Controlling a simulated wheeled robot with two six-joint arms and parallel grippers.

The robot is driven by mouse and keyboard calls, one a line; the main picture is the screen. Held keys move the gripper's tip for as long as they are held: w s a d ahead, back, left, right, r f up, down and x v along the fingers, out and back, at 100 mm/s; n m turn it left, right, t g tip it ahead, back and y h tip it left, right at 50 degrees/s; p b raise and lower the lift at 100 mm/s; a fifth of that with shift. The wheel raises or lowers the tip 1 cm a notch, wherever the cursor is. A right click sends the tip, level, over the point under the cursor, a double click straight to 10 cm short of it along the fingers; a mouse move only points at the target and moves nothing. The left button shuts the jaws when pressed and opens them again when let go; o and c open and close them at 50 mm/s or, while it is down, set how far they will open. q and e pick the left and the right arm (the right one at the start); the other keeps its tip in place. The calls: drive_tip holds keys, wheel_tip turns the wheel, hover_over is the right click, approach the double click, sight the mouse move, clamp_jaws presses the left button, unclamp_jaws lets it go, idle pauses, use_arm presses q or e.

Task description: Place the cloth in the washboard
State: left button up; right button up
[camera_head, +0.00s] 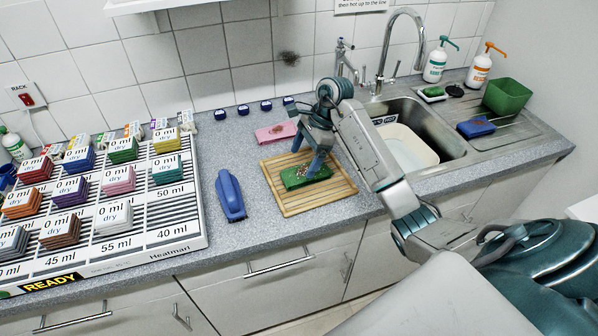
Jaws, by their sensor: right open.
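A wooden slatted board (332,196), which looks like the washboard, lies on the counter left of the sink. A folded green cloth (305,182) with brownish specks lies on it. My right gripper (308,158) is over the board with its fingers pointing down, open, at the far side of the green cloth. One fingertip overlaps the cloth in the picture; I cannot tell whether it touches. A pink cloth (272,133) with a dark stain lies flat on the counter behind the board. My left gripper is not in view.
A blue tool (230,196) lies left of the board. A white rack (188,218) with several coloured cloth stacks fills the left. The sink (450,148) holds a white basin. A blue sponge (475,127) and a green tub (507,97) are at right.

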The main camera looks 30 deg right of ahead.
drive_tip(key=p+v, duration=0.3)
drive_tip(key=v, duration=0.3)
drive_tip(key=shift+r+p, duration=0.3)
drive_tip(key=shift+r, duration=0.1)
